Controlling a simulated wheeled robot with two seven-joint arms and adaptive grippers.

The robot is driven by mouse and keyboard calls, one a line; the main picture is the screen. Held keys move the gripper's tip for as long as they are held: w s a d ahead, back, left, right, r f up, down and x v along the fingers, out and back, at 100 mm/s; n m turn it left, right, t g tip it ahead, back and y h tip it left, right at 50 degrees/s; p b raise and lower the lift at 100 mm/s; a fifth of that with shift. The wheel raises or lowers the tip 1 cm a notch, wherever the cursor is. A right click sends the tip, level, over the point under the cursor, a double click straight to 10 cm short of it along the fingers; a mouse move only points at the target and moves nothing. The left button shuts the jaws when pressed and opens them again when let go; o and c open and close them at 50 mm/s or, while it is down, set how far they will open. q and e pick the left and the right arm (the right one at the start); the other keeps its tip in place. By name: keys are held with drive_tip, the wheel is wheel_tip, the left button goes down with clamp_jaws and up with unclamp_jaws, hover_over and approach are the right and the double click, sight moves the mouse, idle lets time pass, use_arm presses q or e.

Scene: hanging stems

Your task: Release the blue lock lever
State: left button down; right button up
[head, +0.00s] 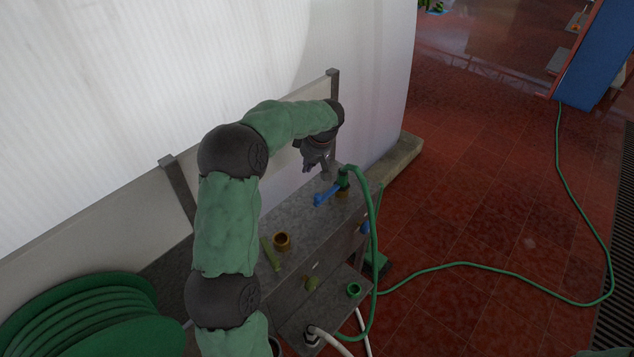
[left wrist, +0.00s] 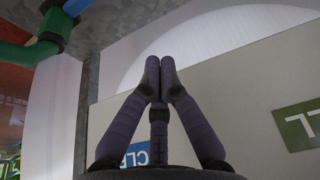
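The blue lock lever (head: 326,195) sticks out to the left from a green hose fitting (head: 344,178) on top of the grey metal bench. My left gripper (head: 324,176) is just above and behind the lever, apart from it. In the left wrist view its fingertips (left wrist: 160,68) are together with nothing between them. A piece of the blue lever (left wrist: 76,6) and the green fitting (left wrist: 53,28) show at the top left of that view, off to the side of the fingers. My right gripper is in no view.
The grey bench (head: 303,213) stands against a pale wall and bears a brass ring (head: 282,241). A green hose (head: 372,235) arches down its right side. A coiled green hose (head: 90,315) lies at lower left. Red tiled floor (head: 470,220) is open on the right.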

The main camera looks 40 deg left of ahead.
use_arm(q)
drive_tip(key=shift+f, duration=0.2)
wheel_tip(320, 180, down, 9)
drive_tip(key=b, duration=0.1)
drive_tip(key=shift+d+b, duration=0.35)
idle(0.4)
drive_tip(key=shift+f, duration=0.1)
drive_tip(key=shift+s+d+n+b, duration=0.1)
drive_tip(key=shift+d+n+b, duration=0.2)
drive_tip(key=shift+n+b, duration=0.15)
